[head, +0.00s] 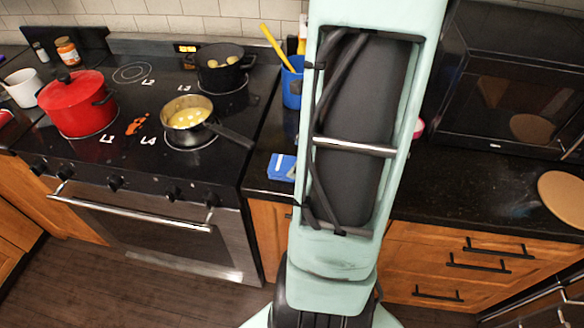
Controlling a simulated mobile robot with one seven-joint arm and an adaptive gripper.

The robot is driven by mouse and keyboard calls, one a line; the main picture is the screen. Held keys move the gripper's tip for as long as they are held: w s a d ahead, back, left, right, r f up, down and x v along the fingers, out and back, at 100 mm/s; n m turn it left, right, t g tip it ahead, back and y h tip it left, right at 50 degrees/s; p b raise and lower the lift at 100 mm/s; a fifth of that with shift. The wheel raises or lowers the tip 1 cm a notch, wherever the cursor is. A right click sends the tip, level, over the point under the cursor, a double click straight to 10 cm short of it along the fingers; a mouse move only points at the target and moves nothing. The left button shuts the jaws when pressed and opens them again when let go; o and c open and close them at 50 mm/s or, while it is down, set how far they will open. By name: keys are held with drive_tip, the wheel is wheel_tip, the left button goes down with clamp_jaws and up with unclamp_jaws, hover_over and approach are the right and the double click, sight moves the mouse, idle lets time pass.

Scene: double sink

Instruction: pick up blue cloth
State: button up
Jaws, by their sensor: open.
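A small flat blue thing with a white mark, which looks like the blue cloth (281,167), lies on the black counter just right of the stove, near the counter's front edge. My pale green arm stands close beside it in the picture and may hide its right end. My gripper is not in the head view, so its place relative to the cloth cannot be seen.
A blue utensil holder (291,88) stands behind the cloth. On the stove (150,150) are a red pot (76,103), a black pot (221,70) and a saucepan (187,120) whose handle points toward the counter. A microwave (500,85) stands at right; the counter before it is mostly clear.

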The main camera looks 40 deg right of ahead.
drive_tip(key=x, duration=0.3)
drive_tip(key=shift+d+f, duration=0.1)
drive_tip(key=shift+f, duration=0.3)
drive_tip(key=c, duration=1.2)
drive_tip(key=shift+r, duration=0.15)
drive_tip(key=shift+c, duration=0.2)
